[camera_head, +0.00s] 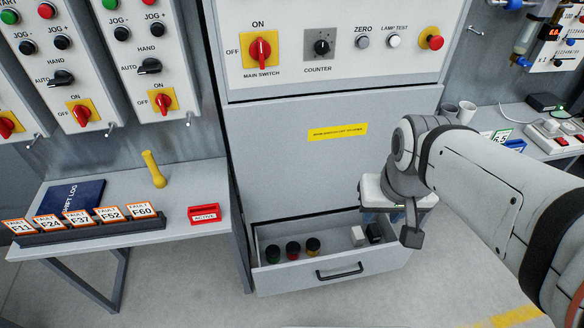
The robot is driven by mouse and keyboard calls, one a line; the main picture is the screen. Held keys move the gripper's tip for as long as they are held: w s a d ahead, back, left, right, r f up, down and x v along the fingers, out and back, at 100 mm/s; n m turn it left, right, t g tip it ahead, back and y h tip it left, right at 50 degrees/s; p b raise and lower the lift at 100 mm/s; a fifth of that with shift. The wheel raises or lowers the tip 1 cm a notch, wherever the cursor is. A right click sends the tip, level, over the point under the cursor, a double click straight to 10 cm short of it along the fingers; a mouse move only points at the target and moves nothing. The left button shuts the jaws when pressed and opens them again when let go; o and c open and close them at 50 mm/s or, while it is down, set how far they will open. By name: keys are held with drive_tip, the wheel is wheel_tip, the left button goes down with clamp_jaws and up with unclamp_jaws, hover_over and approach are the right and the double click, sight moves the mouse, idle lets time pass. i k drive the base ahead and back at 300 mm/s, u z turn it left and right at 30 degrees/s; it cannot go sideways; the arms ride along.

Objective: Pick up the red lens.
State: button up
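The red lens (293,252) sits in an open drawer (340,285) low in the grey cabinet. It is the middle one of a row of three small round lenses, with dark parts and a little red showing. My gripper (398,205) is above and to the right of the drawer's right end, apart from the lenses. Its fingers are mostly hidden by its own body, so I cannot tell whether it is open or shut.
A white block (358,236) and a black block (374,233) lie at the drawer's right end. A handle (339,271) sticks out from the drawer front. A side table (180,222) stands on the left, with tags and a red sign (204,214).

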sight(293, 249)
drive_tip(key=u, duration=0.6)
drive_tip(key=k, duration=0.95)
drive_tip(key=u, duration=3.4)
drive_tip(key=i, duration=0.1)
drive_tip(key=z, duration=2.35)
drive_tip(key=i, duration=1.35)
drive_tip(key=z, duration=1.05)
drive_tip(key=i, duration=0.6)
drive_tip(key=z, duration=0.45)
drive_tip(key=k, duration=0.9)
drive_tip(key=z, duration=0.2)
drive_tip(key=i, duration=0.9)
drive_tip(key=u, duration=0.15)
